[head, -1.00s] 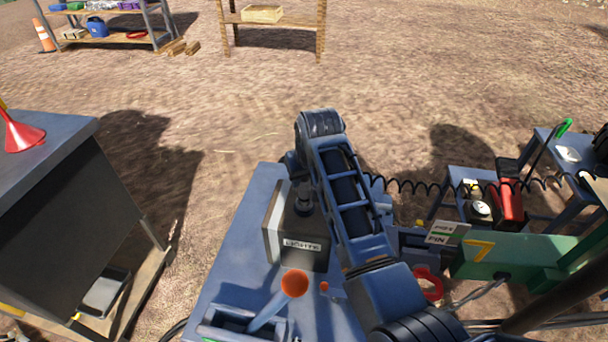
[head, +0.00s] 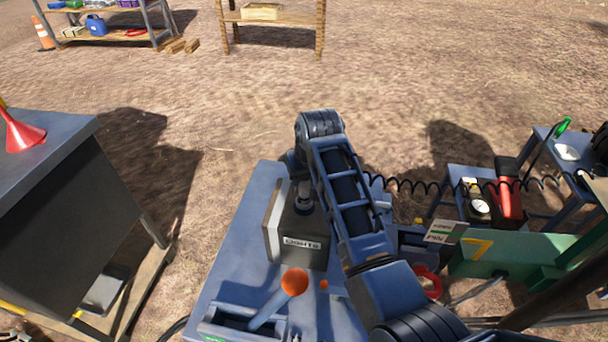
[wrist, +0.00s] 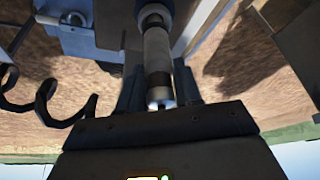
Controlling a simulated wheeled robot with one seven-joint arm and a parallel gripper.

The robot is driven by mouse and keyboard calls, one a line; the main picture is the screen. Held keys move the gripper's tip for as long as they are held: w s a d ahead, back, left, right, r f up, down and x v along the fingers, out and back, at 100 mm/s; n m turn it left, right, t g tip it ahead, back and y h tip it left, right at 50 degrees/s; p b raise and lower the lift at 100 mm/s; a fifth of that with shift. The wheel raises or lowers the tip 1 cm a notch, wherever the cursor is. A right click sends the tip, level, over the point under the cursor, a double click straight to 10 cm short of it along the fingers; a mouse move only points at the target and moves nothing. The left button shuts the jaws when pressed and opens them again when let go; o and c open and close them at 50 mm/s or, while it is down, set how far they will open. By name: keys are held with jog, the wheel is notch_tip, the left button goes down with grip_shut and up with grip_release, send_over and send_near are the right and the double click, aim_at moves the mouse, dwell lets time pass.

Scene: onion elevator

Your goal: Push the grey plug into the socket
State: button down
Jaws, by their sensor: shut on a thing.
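The grey plug (wrist: 157,48) is a pale cylinder with a dark band, between the fingers of my gripper (wrist: 158,84) in the wrist view. My gripper is shut on it. Its far end meets a dark round collar, the socket (wrist: 154,14). How deep the plug sits in it cannot be told. In the head view the plug (head: 303,190) stands roughly upright over the dark box marked "LIGHTS" (head: 301,243). My arm partly hides my gripper there.
The box stands on a blue table (head: 235,270) with an orange-knobbed lever (head: 293,283) in front. A black coiled cable (head: 410,187) runs right. A green panel marked 7 (head: 510,254) is at right; a dark cabinet (head: 50,190) stands left.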

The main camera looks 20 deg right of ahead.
jog(key=shift+f+b, duration=0.35)
jog(key=shift+f, duration=0.4)
jog(key=shift+c, duration=1.4)
grip_release()
jog(key=shift+r+p, duration=3.55)
jog(key=shift+p, duration=0.05)
jog(key=shift+f, duration=0.1)
